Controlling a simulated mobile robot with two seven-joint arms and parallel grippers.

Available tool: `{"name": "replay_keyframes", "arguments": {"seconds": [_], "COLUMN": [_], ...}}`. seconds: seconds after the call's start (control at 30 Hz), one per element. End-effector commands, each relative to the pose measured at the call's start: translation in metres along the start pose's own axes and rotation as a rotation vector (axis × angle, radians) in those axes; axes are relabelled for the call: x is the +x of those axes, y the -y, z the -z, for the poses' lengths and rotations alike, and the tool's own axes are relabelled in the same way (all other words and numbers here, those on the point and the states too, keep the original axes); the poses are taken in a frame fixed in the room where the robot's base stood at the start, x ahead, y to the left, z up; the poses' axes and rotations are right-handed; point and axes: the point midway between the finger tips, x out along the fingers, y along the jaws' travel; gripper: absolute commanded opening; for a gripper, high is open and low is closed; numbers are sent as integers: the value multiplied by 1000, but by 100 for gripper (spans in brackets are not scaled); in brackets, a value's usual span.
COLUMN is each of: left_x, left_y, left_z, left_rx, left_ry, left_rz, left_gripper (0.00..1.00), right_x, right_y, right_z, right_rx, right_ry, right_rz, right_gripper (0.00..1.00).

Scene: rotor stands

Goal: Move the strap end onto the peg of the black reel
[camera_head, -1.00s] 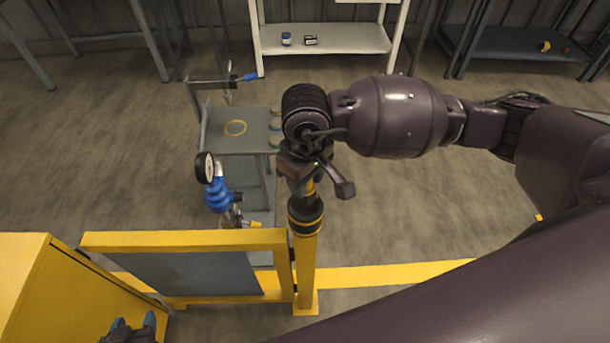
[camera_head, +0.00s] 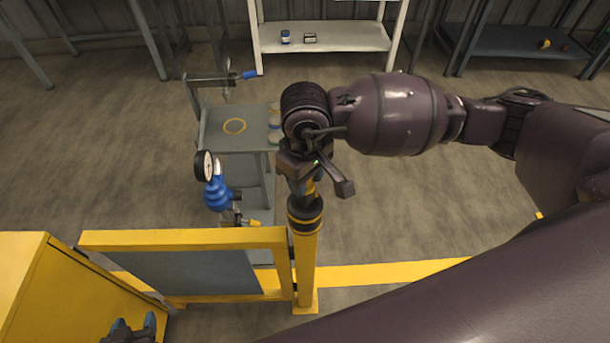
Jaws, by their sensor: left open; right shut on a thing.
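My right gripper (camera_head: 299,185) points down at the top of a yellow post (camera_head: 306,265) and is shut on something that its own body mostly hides. A black band (camera_head: 305,210), possibly the black reel, circles the post just below the fingers. I cannot make out the strap end or a peg, and cannot tell whether the held thing touches the post. My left gripper (camera_head: 134,325), with blue fingertips, is open at the bottom left edge, beside a yellow cabinet, and looks empty.
A yellow-framed panel (camera_head: 184,239) adjoins the post on the left. A white shelf (camera_head: 340,38) is farther back.

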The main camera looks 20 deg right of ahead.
Motion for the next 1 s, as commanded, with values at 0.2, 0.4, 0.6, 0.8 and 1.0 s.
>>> {"name": "replay_keyframes", "arguments": {"seconds": [0.2,0.4,0.6,0.8,1.0], "left_x": [2,3,4,3,1], "left_y": [0,-1,-1,-1,-1], "left_z": [-1,-3,-6,-11,-12], "left_rx": [0,0,0,-1,-1], "left_ry": [-1,1,3,10,14], "left_rz": [-1,-1,-1,0,0], "left_gripper": [54,54,54,54,54], "right_x": [2,4,5,7,6], "right_y": [0,0,0,0,0], "right_z": [0,0,0,0,0], "right_rx": [0,0,0,0,0], "right_ry": [-1,0,0,0,0], "right_rz": [0,0,0,0,0], "right_gripper": [9,9,9,9,67]}}
